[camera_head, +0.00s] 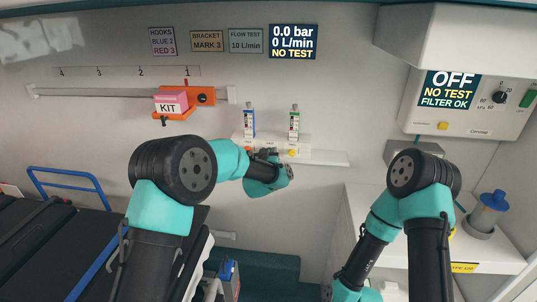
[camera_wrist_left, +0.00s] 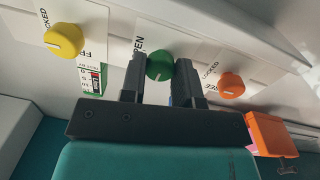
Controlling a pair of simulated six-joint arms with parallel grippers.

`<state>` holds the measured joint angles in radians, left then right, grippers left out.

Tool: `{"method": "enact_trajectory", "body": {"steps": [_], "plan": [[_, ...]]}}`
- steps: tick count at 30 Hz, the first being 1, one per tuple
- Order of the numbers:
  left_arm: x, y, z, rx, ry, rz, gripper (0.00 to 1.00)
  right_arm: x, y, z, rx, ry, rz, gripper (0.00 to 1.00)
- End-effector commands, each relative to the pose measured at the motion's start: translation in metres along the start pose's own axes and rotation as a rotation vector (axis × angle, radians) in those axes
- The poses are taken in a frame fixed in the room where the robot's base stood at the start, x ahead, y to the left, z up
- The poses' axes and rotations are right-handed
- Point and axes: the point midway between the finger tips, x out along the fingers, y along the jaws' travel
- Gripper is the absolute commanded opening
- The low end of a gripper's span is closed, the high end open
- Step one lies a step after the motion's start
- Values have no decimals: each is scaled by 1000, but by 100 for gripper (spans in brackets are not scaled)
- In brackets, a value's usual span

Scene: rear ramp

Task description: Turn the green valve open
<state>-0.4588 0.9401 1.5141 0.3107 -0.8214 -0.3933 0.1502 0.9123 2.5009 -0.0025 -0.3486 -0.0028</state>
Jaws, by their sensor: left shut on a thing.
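The green valve (camera_wrist_left: 159,66) is a round knob on the white wall panel in the left wrist view, between a yellow knob (camera_wrist_left: 64,40) and an orange knob (camera_wrist_left: 231,86). A label partly reading "PEN" is beside it. My left gripper (camera_wrist_left: 160,76) is shut on the green valve, one dark finger on each side. In the head view my left gripper (camera_head: 272,153) is at the panel below the two flowmeters, and it hides the green valve. My right arm's hand end is out of the frame at the bottom.
The wall display (camera_head: 292,41) reads 0.0 bar, 0 L/min, NO TEST. Flowmeters with blue (camera_head: 249,121) and green (camera_head: 293,123) markings stand above the panel. An orange bracket with a pink kit (camera_head: 171,103) hangs left on a rail. A white control box (camera_head: 466,102) is at right.

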Motion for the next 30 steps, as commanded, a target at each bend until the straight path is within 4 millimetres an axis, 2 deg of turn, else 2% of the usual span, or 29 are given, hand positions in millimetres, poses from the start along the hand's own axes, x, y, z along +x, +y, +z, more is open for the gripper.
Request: {"method": "enact_trajectory", "body": {"steps": [11,30], "plan": [[0,0,0,160,-7,-1,6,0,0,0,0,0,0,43],[0,2,0,738,-31,-5,6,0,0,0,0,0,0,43]]}}
